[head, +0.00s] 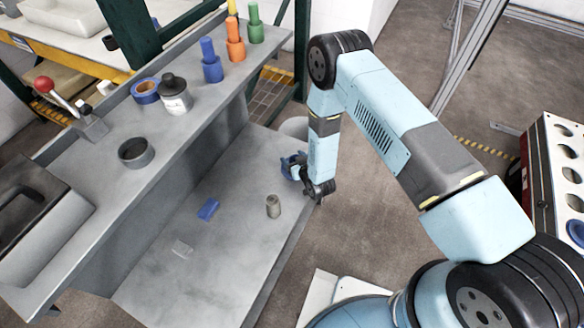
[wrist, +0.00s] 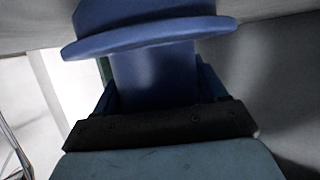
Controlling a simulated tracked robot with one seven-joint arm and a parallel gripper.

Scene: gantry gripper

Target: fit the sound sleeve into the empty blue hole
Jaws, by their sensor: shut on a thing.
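In the head view the sleeve is small and partly hidden by the gripper. A panel with a row of round holes (head: 568,152) stands at the right edge. A blue round part (head: 575,232) shows at its near end; I cannot tell whether it is a hole or a filled seat.
The upper ledge holds blue (head: 211,62), orange (head: 235,42) and green (head: 254,25) stepped pegs, a bottle (head: 175,95) and a dark ring (head: 136,152).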

